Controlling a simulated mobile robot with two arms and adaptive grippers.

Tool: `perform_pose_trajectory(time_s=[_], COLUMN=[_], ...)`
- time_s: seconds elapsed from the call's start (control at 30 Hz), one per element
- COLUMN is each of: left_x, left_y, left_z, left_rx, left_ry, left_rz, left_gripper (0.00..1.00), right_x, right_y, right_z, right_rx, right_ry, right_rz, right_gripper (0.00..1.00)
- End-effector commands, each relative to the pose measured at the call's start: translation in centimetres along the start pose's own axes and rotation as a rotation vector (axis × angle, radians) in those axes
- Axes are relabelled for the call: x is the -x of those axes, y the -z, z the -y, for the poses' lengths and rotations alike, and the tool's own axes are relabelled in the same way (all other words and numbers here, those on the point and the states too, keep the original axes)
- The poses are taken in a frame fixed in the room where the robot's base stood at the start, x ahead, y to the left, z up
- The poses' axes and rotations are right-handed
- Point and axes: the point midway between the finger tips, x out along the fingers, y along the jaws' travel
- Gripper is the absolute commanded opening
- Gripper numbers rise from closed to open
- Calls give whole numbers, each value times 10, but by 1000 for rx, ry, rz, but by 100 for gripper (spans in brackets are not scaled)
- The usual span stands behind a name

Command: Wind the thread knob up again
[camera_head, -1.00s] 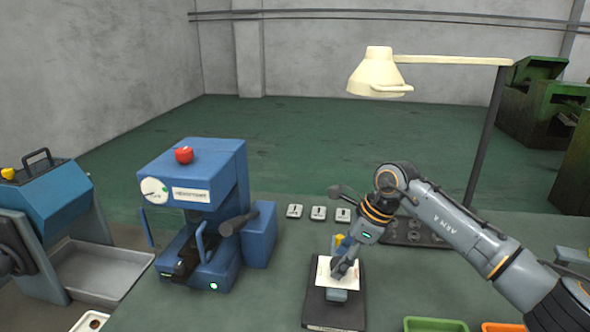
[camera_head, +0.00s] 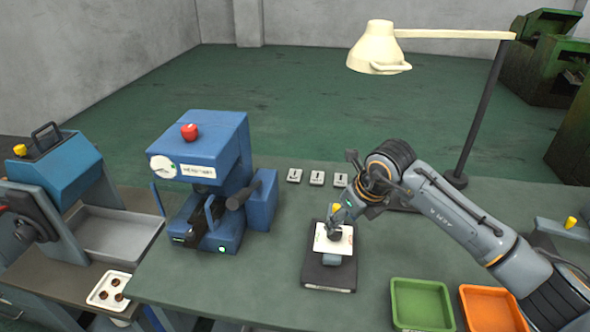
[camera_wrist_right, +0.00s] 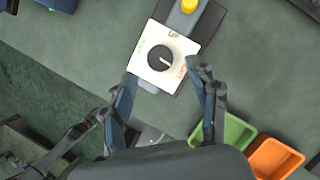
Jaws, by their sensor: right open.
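The thread knob (camera_wrist_right: 160,54) is a round black dial with a white pointer line on a square white plate (camera_wrist_right: 143,73). The plate has small green and red markings. In the head view the plate (camera_head: 321,243) tops a small device on a dark base (camera_head: 328,278), and the knob (camera_head: 334,234) shows small and dark on it. My right gripper (camera_head: 338,216) is above and behind the knob. In the right wrist view my right gripper (camera_wrist_right: 167,82) has its fingers spread, with the knob beyond the tips and nothing between them. My left gripper is not in view.
A blue machine with a red button (camera_head: 189,131) stands left of the device. Three small white-topped blocks (camera_head: 316,179) lie behind it. A green tray (camera_head: 421,304) and an orange tray (camera_head: 492,309) are at front right. A lamp (camera_head: 379,48) overhangs the bench.

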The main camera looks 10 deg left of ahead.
Motion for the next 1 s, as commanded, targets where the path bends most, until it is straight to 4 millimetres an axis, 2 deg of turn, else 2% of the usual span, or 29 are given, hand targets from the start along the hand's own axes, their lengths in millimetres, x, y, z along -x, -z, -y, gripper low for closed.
perform_pose_trajectory(time_s=[0.03,0.43,0.7,1.0], left_x=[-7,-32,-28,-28], left_y=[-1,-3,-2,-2], left_z=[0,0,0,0], left_rx=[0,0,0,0], left_ry=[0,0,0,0], left_rz=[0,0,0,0], left_gripper=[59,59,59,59], right_x=[8,89,72,72], right_y=[0,0,-11,-24], right_z=[1,1,-54,-113], right_rx=[3,3,18,-4], right_ry=[4,4,-217,-471], right_rz=[5,4,115,261], right_gripper=[59,59,59,59])
